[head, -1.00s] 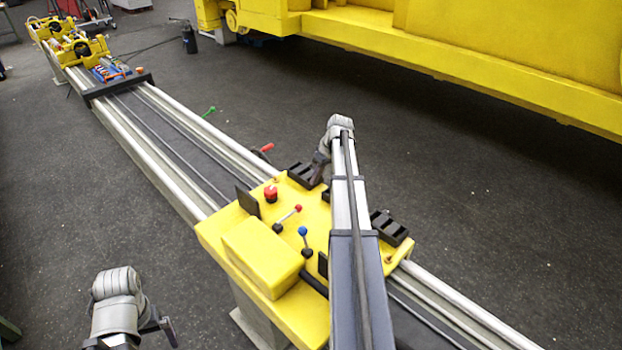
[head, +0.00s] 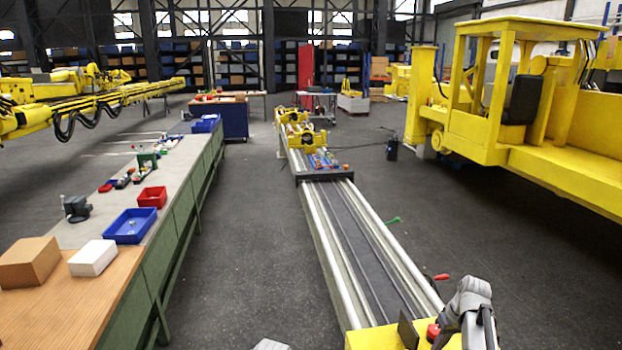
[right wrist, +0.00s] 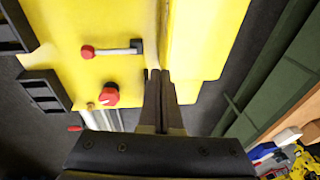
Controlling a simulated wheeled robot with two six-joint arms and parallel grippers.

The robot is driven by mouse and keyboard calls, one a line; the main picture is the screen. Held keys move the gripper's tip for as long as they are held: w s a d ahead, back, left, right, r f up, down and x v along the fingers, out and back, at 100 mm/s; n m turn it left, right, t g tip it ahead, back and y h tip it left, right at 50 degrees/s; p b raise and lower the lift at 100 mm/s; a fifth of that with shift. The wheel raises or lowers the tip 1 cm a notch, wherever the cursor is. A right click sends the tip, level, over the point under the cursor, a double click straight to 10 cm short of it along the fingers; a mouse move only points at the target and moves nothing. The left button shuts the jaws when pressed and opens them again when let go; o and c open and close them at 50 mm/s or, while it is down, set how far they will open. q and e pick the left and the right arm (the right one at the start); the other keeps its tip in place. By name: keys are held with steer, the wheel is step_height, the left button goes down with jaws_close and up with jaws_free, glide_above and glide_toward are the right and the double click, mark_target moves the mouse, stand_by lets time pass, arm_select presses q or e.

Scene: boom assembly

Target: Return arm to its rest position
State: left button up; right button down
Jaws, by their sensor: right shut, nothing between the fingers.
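My right arm (head: 470,300) reaches in at the bottom right of the head view, over the yellow carriage (head: 375,339) on the rail. The red button (right wrist: 110,94) and the red-knobbed lever (right wrist: 112,50) lie left of the fingertips; I cannot tell the gap to the surface. Only a grey sliver of my left arm (head: 270,345) shows at the bottom edge; its gripper is out of frame.
The long rail (head: 335,240) runs away to yellow clamps (head: 300,138). A workbench (head: 165,240) with blue bin (head: 130,226), red bin (head: 152,197) and boxes stands left. A yellow machine (head: 545,130) stands right. Bare floor (head: 245,250) lies between bench and rail.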

steer(key=s+a+h, duration=0.1)
steer(key=s+a, duration=0.5)
steer(key=a, duration=0.5)
steer(key=s+a+h, duration=0.1)
steer(key=s+a, duration=0.4)
steer(key=a, duration=0.6)
steer(key=s+a+f+n+g+b, duration=0.1)
steer(key=s+a+f+b, duration=0.2)
steer(key=a+f+b, duration=0.2)
steer(key=s+a+f+n+h+b, duration=0.1)
steer(key=s+a+f+n+b, duration=0.1)
steer(key=a+f+b, duration=0.4)
step_height(320, 180, down, 3)
steer(key=s+b, duration=0.1)
steer(key=b, duration=0.1)
steer(key=shift+s+a+g+b, duration=0.25)
steer(key=shift+a+g+b, duration=0.05)
steer(key=shift+g, duration=0.1)
